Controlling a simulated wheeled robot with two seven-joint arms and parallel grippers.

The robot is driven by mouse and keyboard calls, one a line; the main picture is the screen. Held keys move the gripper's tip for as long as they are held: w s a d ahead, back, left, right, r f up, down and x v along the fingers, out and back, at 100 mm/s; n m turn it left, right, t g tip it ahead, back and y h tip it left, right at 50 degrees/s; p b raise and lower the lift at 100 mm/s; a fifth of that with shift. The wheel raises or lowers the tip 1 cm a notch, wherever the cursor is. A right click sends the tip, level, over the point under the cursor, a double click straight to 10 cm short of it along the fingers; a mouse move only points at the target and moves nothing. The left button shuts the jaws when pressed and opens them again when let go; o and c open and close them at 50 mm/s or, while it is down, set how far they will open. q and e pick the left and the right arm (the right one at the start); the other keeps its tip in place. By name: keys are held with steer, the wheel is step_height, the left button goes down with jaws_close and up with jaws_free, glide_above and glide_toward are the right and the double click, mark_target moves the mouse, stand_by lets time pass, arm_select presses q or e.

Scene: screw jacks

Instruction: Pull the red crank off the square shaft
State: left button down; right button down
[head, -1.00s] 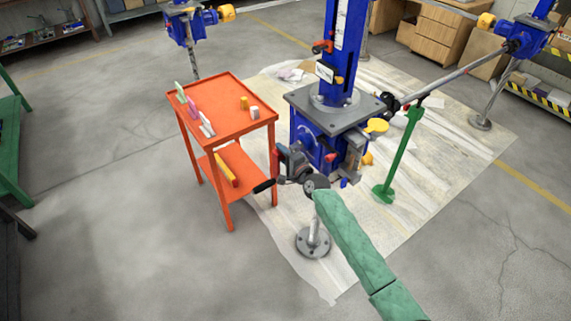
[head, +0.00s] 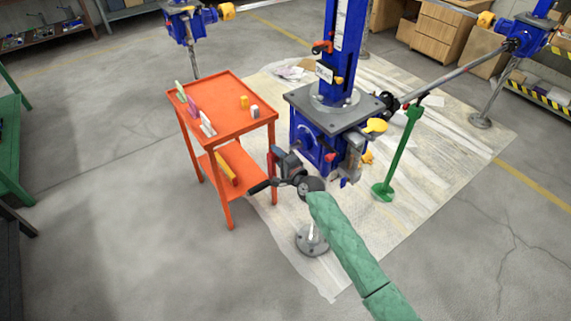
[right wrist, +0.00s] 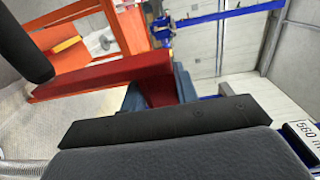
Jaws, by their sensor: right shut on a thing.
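The red crank (head: 271,163) with its black handle (head: 259,188) is in my right gripper (head: 284,164), at the left of the blue screw jack (head: 309,142). In the right wrist view the crank's red arm (right wrist: 100,75) runs across the upper part. Its black handle (right wrist: 25,45) hangs at the upper left. My right gripper (right wrist: 160,97) is shut on the crank's end there. In the head view a gap shows between the gripper and the jack's housing. The square shaft cannot be made out. My left gripper is in neither view.
An orange cart (head: 235,125) with small blocks on top stands close left of the crank. A green stand (head: 399,160) props the long rod on the right. Floor at front left is clear.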

steer(key=shift+a+r, duration=0.1)
steer(key=shift+r, duration=0.05)
steer(key=shift+s+a+p, duration=0.5)
steer(key=shift+s+a, duration=0.15)
steer(key=shift+a, duration=0.15)
steer(key=shift+s+a+p, duration=0.35)
steer(key=shift+s+a, duration=0.25)
steer(key=shift+a, duration=0.2)
steer(key=shift+s+a+p, duration=0.3)
steer(key=shift+s+a, duration=0.25)
steer(key=shift+a, duration=0.2)
